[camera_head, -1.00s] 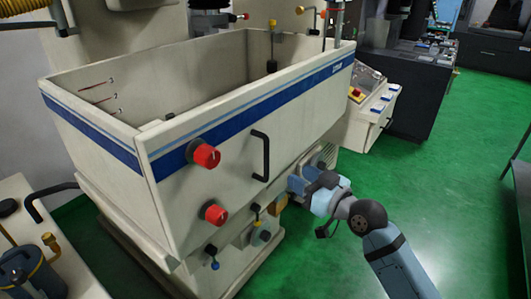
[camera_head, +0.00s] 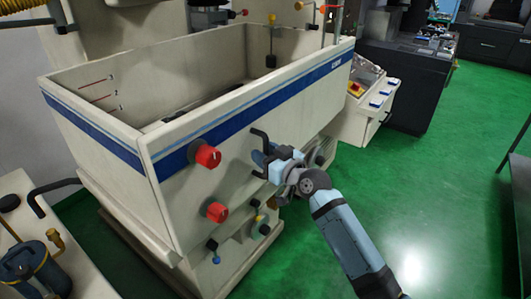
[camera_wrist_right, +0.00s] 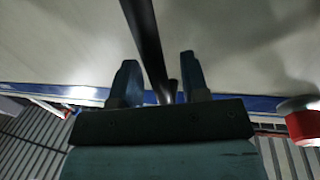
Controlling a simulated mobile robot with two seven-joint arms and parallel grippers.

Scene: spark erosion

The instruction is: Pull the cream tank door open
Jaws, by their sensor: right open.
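The cream tank door (camera_head: 300,107) is the front panel of the cream tank, with a blue stripe along its upper part. It stands upright against the tank. Its black bar handle (camera_head: 257,136) is partly hidden behind my right gripper (camera_head: 262,160), which is at the handle's lower part. In the right wrist view the black handle (camera_wrist_right: 146,40) runs between the two open fingers of my right gripper (camera_wrist_right: 160,82), with gaps showing beside it. My left gripper is in neither view.
Two red knobs (camera_head: 207,156) stick out of the door left of the handle; one also shows in the right wrist view (camera_wrist_right: 302,125). Small levers (camera_head: 213,252) sit below. A control panel (camera_head: 370,100) stands to the right. Green floor (camera_head: 440,180) is clear at right.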

